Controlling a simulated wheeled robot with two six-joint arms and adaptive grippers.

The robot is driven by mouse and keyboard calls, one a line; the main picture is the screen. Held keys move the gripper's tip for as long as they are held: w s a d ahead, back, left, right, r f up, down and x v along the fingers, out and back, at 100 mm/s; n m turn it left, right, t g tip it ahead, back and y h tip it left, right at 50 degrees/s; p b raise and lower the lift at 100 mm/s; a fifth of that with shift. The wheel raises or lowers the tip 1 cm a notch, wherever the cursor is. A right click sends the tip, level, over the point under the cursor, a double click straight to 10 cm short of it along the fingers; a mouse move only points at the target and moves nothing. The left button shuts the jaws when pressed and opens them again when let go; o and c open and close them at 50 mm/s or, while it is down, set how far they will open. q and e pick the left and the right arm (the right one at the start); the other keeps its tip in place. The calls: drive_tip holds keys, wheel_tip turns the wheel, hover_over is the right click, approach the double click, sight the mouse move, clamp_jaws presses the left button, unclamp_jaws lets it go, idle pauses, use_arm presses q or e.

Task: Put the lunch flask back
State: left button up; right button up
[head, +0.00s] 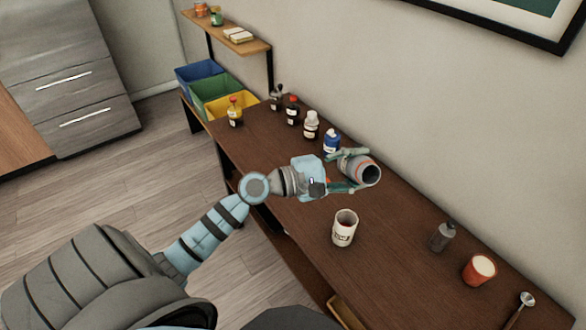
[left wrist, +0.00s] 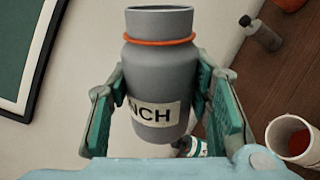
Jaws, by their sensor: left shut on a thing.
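The lunch flask (head: 354,163) is grey with an orange ring near its neck. In the left wrist view the flask (left wrist: 158,70) bears a pale label on which "NCH" can be read. My left gripper (head: 350,170) is shut on it, one finger on each side of its body. In the head view the flask is tipped over, its round end facing right and toward the camera, and it appears held above the wooden counter (head: 400,220). The left gripper (left wrist: 162,112) also shows in the wrist view. My right gripper is not in view.
A white mug (head: 344,229) with red contents stands nearer the front edge. A grey bottle (head: 442,237), an orange-red container (head: 480,270) and a spoon (head: 523,303) are at the right. Several bottles, including a blue one (head: 331,142), and coloured bins (head: 217,95) stand farther left.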

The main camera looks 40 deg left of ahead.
use_arm(q)
drive_tip(key=w+a+f+n+t+y+p, duration=0.1)
drive_tip(key=w+a+n+y, duration=0.2)
drive_tip(key=a+n+y, duration=0.3)
drive_tip(key=w+a+f+n+t+y+p, duration=0.1)
drive_tip(key=a+n+y, duration=0.5)
drive_tip(key=a+n, duration=0.7)
drive_tip(key=w+a+f+t, duration=0.1)
drive_tip(key=w+a, duration=0.1)
drive_tip(key=a, duration=0.1)
drive_tip(key=shift+w+f, duration=0.25)
drive_tip(key=shift+f, duration=0.05)
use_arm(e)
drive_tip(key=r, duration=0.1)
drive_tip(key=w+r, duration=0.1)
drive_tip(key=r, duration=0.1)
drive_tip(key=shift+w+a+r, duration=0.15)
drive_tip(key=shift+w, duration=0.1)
use_arm(q)
drive_tip(key=shift+a+n, duration=0.1)
drive_tip(key=shift+n, duration=0.2)
